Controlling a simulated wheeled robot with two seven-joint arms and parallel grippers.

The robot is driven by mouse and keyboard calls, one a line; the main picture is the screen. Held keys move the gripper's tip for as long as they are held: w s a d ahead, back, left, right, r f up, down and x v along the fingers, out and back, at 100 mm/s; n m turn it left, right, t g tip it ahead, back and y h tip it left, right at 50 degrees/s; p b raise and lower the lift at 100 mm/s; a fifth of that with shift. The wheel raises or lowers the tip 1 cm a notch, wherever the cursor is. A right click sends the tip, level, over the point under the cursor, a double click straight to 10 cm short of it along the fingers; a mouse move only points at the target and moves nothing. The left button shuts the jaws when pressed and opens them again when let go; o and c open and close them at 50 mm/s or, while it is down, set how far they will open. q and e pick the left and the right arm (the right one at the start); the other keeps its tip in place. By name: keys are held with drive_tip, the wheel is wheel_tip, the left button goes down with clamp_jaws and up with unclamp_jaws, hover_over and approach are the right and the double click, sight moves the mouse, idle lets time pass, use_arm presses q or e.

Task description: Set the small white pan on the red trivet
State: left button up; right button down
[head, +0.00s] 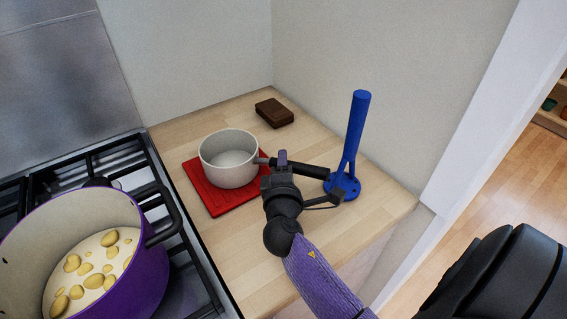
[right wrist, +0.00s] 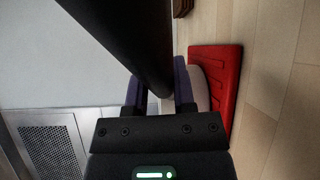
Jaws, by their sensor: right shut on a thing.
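The small white pan (head: 229,160) is over the red trivet (head: 210,198) on the wooden counter in the head view. It looks upright, and I cannot tell whether its base touches the trivet. Its dark handle (head: 300,168) points right. My right gripper (head: 281,165) is shut on the handle close to the pan. In the right wrist view the dark handle (right wrist: 130,40) runs between the purple fingers (right wrist: 158,88). The red trivet (right wrist: 222,75) shows beside a pale bit of the pan (right wrist: 200,85). My left gripper is not in view.
A blue upright holder (head: 356,140) stands right of the handle's end, very close to it. A brown block (head: 274,113) lies at the back near the wall. A purple pot (head: 140,270) with yellow pieces stands on the hob at left. The front counter is clear.

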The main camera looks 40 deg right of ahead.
drive_tip(key=shift+c, duration=1.8)
unclamp_jaws()
drive_tip(key=v, duration=1)
